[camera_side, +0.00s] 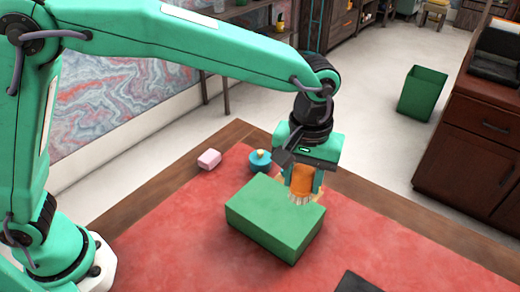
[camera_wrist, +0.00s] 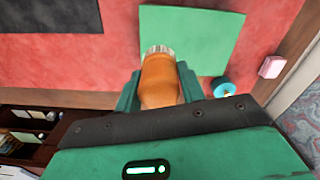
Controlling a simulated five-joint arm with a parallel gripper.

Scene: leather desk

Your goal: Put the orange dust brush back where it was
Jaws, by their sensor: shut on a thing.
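The orange dust brush (camera_side: 301,178) is held between the two green fingers of my gripper (camera_side: 303,184), with its pale bristles pointing down. In the wrist view the brush (camera_wrist: 159,82) lies between the fingers (camera_wrist: 160,90), its bristle end overlapping the near edge of a green box (camera_wrist: 195,35). In the side view the bristles overlap the far right part of the green box (camera_side: 270,222). I cannot tell whether the bristles touch the box or are just above or behind it.
A blue round object with a yellow knob (camera_side: 260,162) sits just behind the box, and a pink block (camera_side: 209,159) lies farther left. A dark flat item (camera_side: 357,283) lies at the front. The red desk surface (camera_side: 400,250) right of the box is clear.

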